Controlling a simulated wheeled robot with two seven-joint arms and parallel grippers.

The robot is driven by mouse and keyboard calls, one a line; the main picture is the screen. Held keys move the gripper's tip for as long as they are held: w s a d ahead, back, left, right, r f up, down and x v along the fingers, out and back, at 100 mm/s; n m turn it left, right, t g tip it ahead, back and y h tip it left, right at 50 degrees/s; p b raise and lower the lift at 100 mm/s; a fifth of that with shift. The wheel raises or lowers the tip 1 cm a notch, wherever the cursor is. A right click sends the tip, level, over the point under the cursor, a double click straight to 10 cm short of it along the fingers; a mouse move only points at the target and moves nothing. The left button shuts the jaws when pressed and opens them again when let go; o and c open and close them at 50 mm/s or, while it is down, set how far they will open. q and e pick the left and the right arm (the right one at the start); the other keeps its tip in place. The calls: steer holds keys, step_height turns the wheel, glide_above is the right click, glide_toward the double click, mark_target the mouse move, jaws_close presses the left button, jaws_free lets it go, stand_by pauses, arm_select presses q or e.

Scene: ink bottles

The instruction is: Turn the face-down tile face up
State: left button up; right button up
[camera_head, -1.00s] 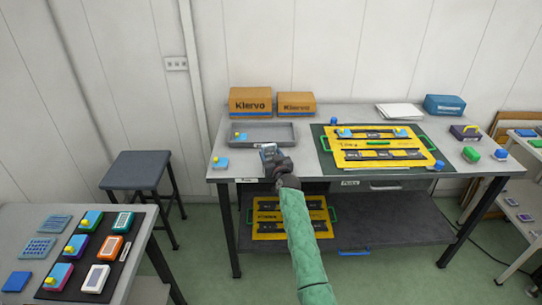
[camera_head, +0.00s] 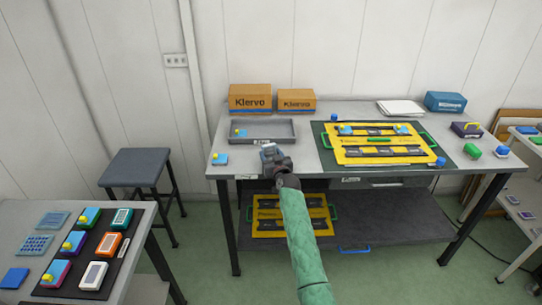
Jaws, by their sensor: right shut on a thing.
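My right gripper (camera_head: 270,154) is at the front left part of the far table (camera_head: 305,160), in front of the grey tray (camera_head: 285,138). It is shut on a small grey-blue tile (camera_head: 267,148), mostly hidden by the gripper; which face is up cannot be told. Another blue tile with a yellow knob (camera_head: 240,132) is in the tray. My left gripper is not in view.
A yellow board (camera_head: 345,155) with dark strips lies on a dark mat at right. Two cardboard boxes (camera_head: 250,97) stand behind the tray. A near-left table holds several coloured tiles and a plain blue tile (camera_head: 15,278). A dark stool (camera_head: 138,165) stands between the tables.

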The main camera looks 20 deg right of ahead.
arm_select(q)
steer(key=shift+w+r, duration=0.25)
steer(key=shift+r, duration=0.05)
arm_select(e)
steer(key=o, duration=1.2)
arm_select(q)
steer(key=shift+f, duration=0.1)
arm_select(e)
steer(key=shift+s+f, duration=0.15)
steer(key=shift+s, duration=0.35)
steer(key=s+b, duration=0.2)
steer(key=s, duration=0.3)
steer(key=shift+s+d, duration=0.1)
steer(key=shift+s, duration=0.25)
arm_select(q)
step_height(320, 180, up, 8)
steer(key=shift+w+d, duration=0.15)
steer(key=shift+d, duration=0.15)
arm_select(e)
steer(key=shift+s, duration=0.55)
